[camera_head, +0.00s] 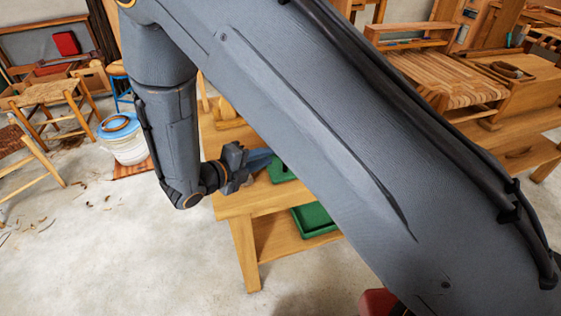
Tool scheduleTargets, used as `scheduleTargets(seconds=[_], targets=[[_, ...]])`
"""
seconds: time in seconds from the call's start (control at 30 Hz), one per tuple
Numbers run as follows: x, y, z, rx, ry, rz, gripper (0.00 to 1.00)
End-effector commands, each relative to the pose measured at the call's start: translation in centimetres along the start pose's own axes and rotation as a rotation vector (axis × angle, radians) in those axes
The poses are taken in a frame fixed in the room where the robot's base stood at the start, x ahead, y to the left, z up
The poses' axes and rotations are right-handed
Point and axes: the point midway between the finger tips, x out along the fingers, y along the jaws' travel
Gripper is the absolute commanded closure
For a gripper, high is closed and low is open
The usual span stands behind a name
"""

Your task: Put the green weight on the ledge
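My gripper (260,160) is over the left part of a wooden workbench (250,203), pointing right. Its bluish fingers are partly behind my arm, and I cannot tell whether they are open or shut. A green thing (284,176) with a small dark spot shows on the bench top just beside the fingertips. My arm cuts off its right side, so I cannot tell whether it is the green weight or a tray or mat. I cannot make out the ledge for certain.
A green tray (313,222) is on the bench's lower shelf. A wooden object (226,115) stands on the bench behind my gripper. A white bucket with a blue lid (124,140) and woven chairs (45,95) stand left. A slatted bench (450,80) is at right. The front-left floor is mostly clear.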

Motion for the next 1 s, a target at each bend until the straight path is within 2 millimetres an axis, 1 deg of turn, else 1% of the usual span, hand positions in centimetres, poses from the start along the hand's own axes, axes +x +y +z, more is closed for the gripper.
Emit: scheduleTargets(seconds=[0.1,0.27,0.5,0.63,0.83,0.87,0.9,0.97,1.0], targets=[[1.4,-0.1,-0.1,0.000,0.004,0.000,0.79],[3.0,0.0,-0.2,0.001,0.006,0.002,0.79],[6.3,0.2,-0.3,0.004,0.007,0.002,0.79],[7.1,0.3,-0.3,0.004,0.005,0.003,0.79],[7.2,0.3,-0.3,0.004,0.004,0.003,0.79],[7.2,0.3,-0.3,0.004,0.004,0.003,0.81],[7.2,0.3,-0.3,0.004,0.004,0.003,0.88],[7.2,0.3,-0.3,0.004,0.004,0.003,0.98],[7.2,0.3,-0.3,0.004,0.004,0.003,1.00]])
